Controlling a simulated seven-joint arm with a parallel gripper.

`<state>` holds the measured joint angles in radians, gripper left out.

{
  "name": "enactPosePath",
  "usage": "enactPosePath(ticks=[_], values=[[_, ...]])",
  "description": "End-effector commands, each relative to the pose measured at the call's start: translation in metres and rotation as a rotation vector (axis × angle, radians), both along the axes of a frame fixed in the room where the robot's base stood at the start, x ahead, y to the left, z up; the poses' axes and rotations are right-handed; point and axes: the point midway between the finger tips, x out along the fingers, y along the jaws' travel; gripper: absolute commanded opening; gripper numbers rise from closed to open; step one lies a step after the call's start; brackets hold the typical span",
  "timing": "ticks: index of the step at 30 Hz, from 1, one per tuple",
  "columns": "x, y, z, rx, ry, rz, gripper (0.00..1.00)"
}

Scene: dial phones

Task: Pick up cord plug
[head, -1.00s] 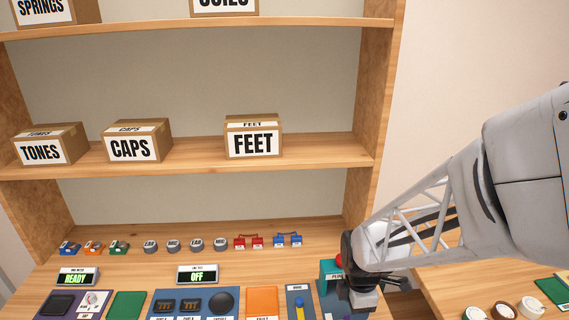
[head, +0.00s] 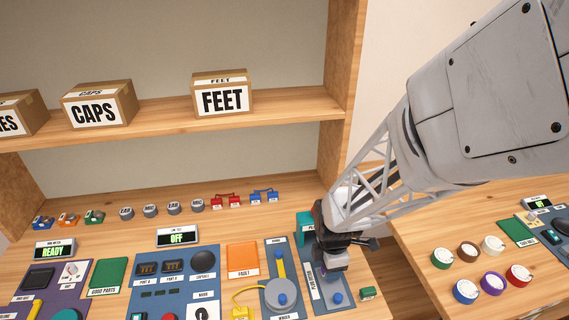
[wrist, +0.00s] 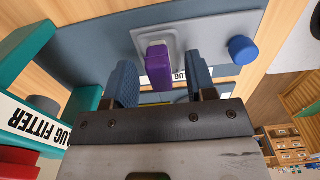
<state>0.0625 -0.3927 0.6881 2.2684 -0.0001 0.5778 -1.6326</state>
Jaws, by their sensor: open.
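In the wrist view a small purple block (wrist: 158,66), which looks like the cord plug, stands at a light grey holder (wrist: 170,38) on a blue-grey panel. A partly hidden label behind it ends in "LUG". My gripper (wrist: 162,84) is open, with one blue fingertip on each side of the purple block. I cannot tell whether the fingers touch it. In the head view my gripper (head: 331,264) is low over the blue panel (head: 326,304) at the right of the bench, and it hides most of the block there.
The teal plug fitter (wrist: 20,55) stands close at left in the wrist view. A blue knob (wrist: 242,50) is on the panel's other side. A grey round winder (head: 282,294) and a yellow cord (head: 241,301) lie left of my gripper. Coloured spools (head: 468,252) sit on the right table.

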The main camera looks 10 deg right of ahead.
Motion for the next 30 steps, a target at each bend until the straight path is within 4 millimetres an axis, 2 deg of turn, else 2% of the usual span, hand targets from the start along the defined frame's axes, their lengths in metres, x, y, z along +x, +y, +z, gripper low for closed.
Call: enactPosePath(ticks=[5, 12, 15, 24, 30], values=[[0.000, 0.000, 0.000, 0.000, 0.000, 0.000, 0.50], [0.000, 0.000, 0.000, 0.000, 0.000, 0.000, 0.13], [0.000, 0.000, 0.000, 0.000, 0.000, 0.000, 0.00], [0.000, 0.000, 0.001, 0.000, 0.000, 0.000, 0.00], [0.001, 0.000, 0.010, 0.000, -0.002, 0.000, 0.00]])
